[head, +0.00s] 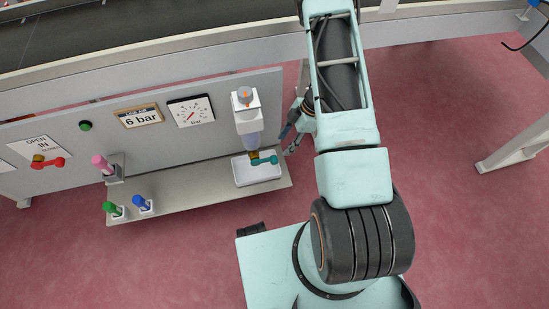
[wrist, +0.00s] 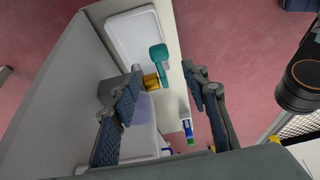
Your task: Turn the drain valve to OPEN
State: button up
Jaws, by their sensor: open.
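The drain valve is a small brass body with a teal handle (head: 264,160), under the filter-regulator's clear bowl (head: 249,140). The handle points right in the head view. In the wrist view the teal handle (wrist: 158,57) points up, away from the brass body (wrist: 152,81). My gripper (head: 292,138) is just right of the filter in the head view. In the wrist view my gripper (wrist: 163,72) is open, its two fingers apart on either side of the valve, with nothing visibly held. I cannot tell whether a finger touches the handle.
A white tray (head: 243,179) lies below the valve on a shelf (head: 180,199). Green (head: 113,209) and blue (head: 139,202) handled pieces stand on the shelf.

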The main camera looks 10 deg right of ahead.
aim_at(275, 158)
jog(key=b+x, duration=0.3)
jog(key=x, duration=0.7)
jog(key=shift+f, duration=0.15)
grip_shut()
